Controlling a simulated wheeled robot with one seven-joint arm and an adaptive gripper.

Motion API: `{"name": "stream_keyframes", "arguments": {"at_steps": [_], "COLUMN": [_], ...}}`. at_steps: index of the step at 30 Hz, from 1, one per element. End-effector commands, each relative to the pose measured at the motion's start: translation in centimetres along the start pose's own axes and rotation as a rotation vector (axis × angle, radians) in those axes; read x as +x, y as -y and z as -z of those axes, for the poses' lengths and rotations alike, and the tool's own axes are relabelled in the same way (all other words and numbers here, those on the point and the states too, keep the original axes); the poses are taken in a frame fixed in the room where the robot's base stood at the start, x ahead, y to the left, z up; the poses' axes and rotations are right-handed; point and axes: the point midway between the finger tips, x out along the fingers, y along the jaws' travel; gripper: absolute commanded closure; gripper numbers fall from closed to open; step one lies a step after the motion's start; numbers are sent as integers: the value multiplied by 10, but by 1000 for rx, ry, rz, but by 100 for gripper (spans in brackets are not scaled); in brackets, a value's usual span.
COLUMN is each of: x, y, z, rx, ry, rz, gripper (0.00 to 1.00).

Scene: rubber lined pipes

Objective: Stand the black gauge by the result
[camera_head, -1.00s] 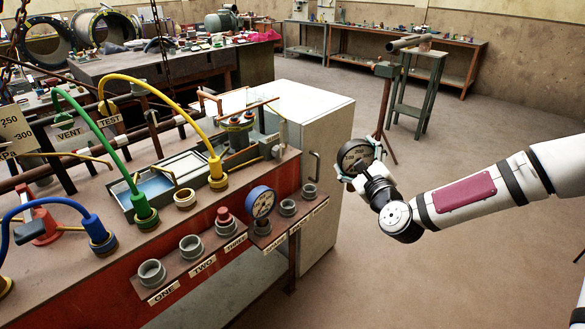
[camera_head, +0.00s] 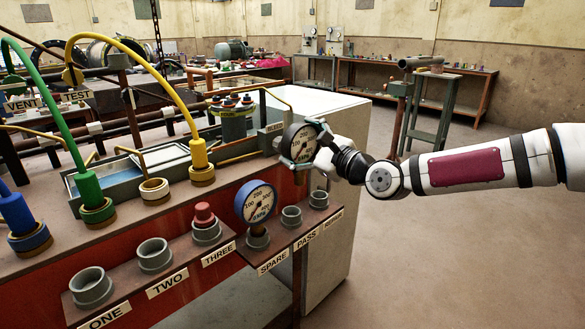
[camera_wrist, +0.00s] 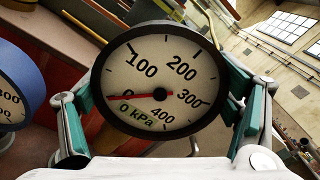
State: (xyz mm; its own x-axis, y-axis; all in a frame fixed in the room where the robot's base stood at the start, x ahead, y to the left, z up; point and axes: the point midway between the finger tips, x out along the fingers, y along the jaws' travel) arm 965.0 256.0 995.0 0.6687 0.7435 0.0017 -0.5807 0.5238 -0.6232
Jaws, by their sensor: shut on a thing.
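The black-rimmed gauge (camera_head: 299,143) is held upright in my gripper (camera_head: 308,150), with its stem pointing down. In the wrist view the gauge's dial (camera_wrist: 160,75) fills the middle; its red needle points left, near the 0 mark of a kPa scale. The green-padded fingers are closed on both sides of it. The gauge is above and behind the cup labelled PASS (camera_head: 291,216) and the cup at the row's right end (camera_head: 319,200); both look empty. A blue-rimmed gauge (camera_head: 257,203) stands in the cup labelled SPARE.
Cups labelled ONE (camera_head: 91,287) and TWO (camera_head: 155,254) are empty; THREE (camera_head: 206,229) holds a red plug. Yellow (camera_head: 197,150) and green (camera_head: 88,185) hoses rise behind. A BLEED block (camera_head: 272,140) is just left of the held gauge. Open floor lies right.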

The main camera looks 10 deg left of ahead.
Motion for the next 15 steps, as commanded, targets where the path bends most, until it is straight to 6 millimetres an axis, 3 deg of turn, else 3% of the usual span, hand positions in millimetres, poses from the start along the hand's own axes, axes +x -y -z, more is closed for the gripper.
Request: {"name": "stream_keyframes", "arguments": {"at_steps": [6, 15], "x": [12, 14], "y": [-18, -20], "z": [2, -2], "rx": [0, 0], "ry": [36, 44], "rz": [-39, -51], "gripper": [60, 60]}}
